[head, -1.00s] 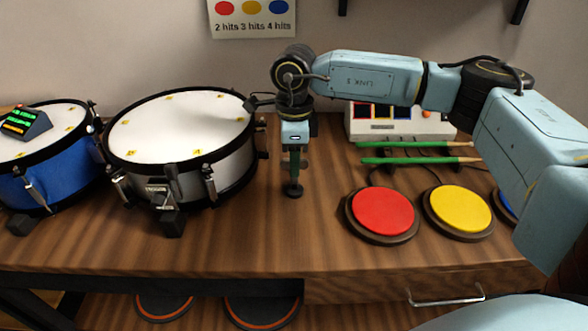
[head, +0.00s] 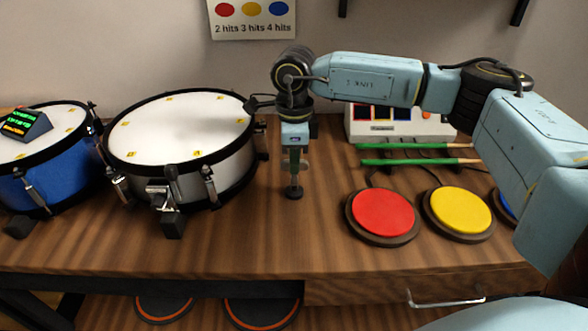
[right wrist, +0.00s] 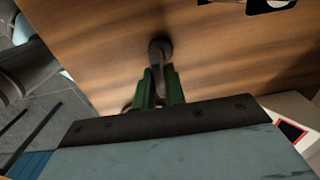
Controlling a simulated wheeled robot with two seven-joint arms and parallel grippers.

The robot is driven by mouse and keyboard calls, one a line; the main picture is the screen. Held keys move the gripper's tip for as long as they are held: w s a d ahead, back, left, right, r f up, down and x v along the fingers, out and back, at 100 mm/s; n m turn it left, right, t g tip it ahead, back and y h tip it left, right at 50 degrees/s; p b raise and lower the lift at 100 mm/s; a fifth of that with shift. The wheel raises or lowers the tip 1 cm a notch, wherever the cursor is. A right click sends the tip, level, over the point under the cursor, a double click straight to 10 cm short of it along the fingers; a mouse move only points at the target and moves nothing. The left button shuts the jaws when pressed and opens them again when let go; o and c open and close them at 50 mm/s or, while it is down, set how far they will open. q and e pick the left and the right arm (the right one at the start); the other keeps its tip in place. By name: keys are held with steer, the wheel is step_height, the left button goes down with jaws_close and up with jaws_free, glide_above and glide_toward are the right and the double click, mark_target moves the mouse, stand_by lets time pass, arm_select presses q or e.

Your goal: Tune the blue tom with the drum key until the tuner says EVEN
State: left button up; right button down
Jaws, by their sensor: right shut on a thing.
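The blue tom (head: 45,185) stands at the left edge, partly cut off, with a white head and metal lugs around its rim. A small dark tuner (head: 24,124) sits on its head; its green and orange readout is too small to read. My right gripper (head: 294,162) points down over the table, right of the white drum and well away from the blue tom. Its green fingers (right wrist: 158,88) are shut on a dark, slim tool (right wrist: 159,58), apparently the drum key, with a round end low near the tabletop. I cannot tell whether it touches. My left gripper is out of view.
A white drum (head: 180,128) stands between the gripper and the blue tom. Red (head: 383,213) and yellow (head: 460,213) pads, green sticks (head: 415,162) and a white box (head: 390,130) are to the right. Bare wood lies in front of the gripper.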

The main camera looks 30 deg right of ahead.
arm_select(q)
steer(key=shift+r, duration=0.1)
arm_select(e)
steer(key=shift+r, duration=0.1)
steer(key=shift+r+p, duration=1.95)
steer(key=shift+r, duration=0.5)
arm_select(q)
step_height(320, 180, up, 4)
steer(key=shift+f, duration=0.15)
